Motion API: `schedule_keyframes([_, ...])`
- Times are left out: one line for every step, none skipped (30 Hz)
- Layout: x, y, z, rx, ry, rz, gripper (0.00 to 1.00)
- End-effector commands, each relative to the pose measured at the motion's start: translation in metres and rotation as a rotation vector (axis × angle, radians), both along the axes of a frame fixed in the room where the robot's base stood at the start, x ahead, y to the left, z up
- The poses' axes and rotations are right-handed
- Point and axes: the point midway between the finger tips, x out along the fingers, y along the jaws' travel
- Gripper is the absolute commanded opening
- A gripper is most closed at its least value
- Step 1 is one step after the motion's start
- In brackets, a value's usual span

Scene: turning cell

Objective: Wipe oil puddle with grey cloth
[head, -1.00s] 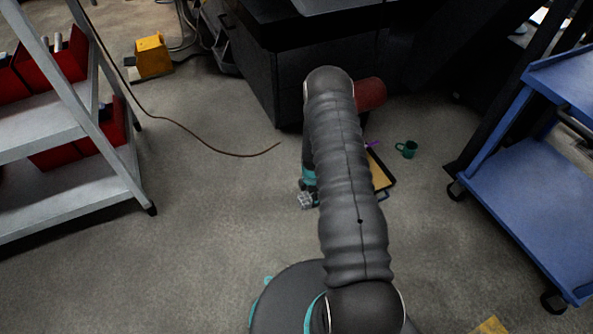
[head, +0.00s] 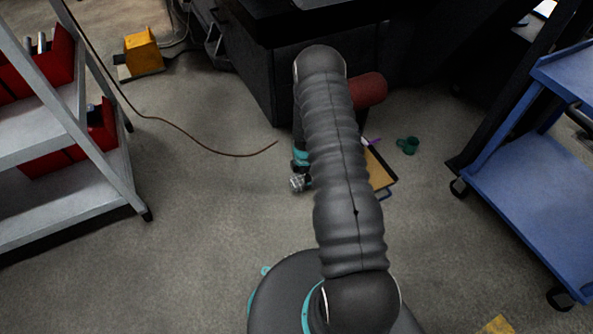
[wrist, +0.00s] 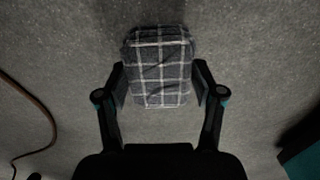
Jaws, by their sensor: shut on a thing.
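The grey cloth (wrist: 160,62) is a folded, checked pad with white lines in the upper middle of the wrist view. My gripper (wrist: 159,80) has one finger at each side of it and is shut on it. The concrete floor shows around the cloth, and I cannot tell whether the cloth touches it. In the head view my arm hides most of the gripper; a small grey patch beside the arm (head: 300,182) may be the cloth. I make out no oil puddle in either view.
A clipboard (head: 380,172) and a green mug (head: 407,145) lie right of my arm. A brown cable (head: 200,146) crosses the floor at left. A grey shelf rack (head: 60,200) stands left, a blue cart (head: 530,200) right, a dark machine (head: 250,70) behind.

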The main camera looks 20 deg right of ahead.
Motion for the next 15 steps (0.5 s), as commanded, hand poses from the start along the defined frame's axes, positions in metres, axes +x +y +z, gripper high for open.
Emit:
schedule_keyframes([-0.001,0.001,0.006,0.001,0.003,0.001,0.35])
schedule_keyframes([-0.001,0.001,0.009,0.001,0.003,0.001,0.35])
schedule_keyframes([-0.001,0.001,0.012,0.001,0.003,0.002,0.35])
schedule_keyframes([-0.001,0.002,0.015,0.001,0.003,0.002,0.35])
schedule_keyframes([-0.001,0.002,0.018,0.001,0.003,0.003,0.35])
schedule_keyframes([-0.001,0.002,0.021,0.001,0.003,0.003,0.35])
schedule_keyframes([-0.001,0.003,0.024,0.001,0.004,0.004,0.35])
schedule_keyframes([-0.001,0.003,0.027,0.001,0.004,0.004,0.35])
schedule_keyframes([-0.001,0.003,0.030,0.001,0.004,0.005,0.35])
schedule_keyframes([-0.001,0.004,0.033,0.001,0.004,0.006,0.35])
schedule_keyframes([-0.001,0.004,0.036,0.001,0.004,0.007,0.35])
schedule_keyframes([0.000,0.004,0.039,0.001,0.003,0.007,0.35])
schedule_keyframes([0.000,0.005,0.042,0.001,0.003,0.008,0.35])
schedule_keyframes([0.000,0.005,0.045,0.001,0.003,0.008,0.35])
schedule_keyframes([0.000,0.005,0.047,0.001,0.003,0.009,0.35])
